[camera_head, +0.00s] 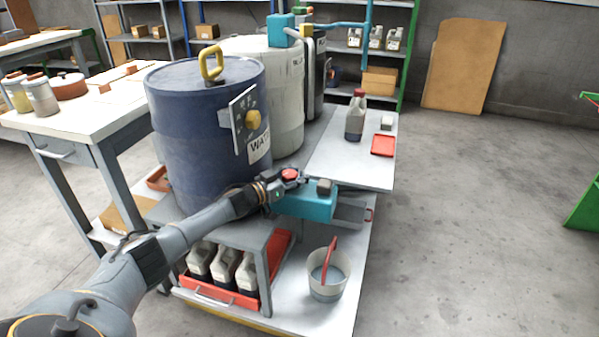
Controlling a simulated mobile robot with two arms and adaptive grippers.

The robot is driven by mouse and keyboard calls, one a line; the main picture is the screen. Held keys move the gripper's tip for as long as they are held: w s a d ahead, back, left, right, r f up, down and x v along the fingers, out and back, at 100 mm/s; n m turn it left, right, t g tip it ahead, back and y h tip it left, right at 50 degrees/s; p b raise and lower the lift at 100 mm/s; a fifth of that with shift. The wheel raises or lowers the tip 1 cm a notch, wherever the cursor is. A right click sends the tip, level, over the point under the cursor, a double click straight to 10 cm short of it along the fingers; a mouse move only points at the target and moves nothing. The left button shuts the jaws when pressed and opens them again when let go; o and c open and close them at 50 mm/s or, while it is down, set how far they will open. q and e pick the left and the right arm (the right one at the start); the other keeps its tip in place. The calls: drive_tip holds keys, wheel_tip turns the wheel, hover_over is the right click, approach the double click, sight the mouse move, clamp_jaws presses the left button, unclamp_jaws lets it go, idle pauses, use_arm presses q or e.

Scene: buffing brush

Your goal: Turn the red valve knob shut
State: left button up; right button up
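A small round red knob (290,174) shows at the end of my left arm, above the left end of a teal block (306,206). I take it for the red valve knob. My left gripper (284,182) is at the knob, in front of the blue drum. Its dark fingers are small and overlap the knob, so I cannot tell whether they close on it or only sit beside it. A dark grey piece (324,186) stands on the teal block to the right of the knob. My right gripper is out of view.
A blue drum (200,120) with a yellow handle stands behind my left arm, a pale drum (265,75) behind it. A bucket (327,281) with a red tool stands right of a red tray (220,291) of bottles. A side table (70,125) is at left.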

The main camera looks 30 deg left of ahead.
use_arm(q)
drive_tip(key=shift+o, duration=0.2)
drive_tip(key=shift+w+r, duration=0.1)
drive_tip(key=shift+r, duration=0.2)
drive_tip(key=shift+r, duration=0.3)
wheel_tip(320, 180, up, 9)
drive_tip(key=shift+r, duration=0.1)
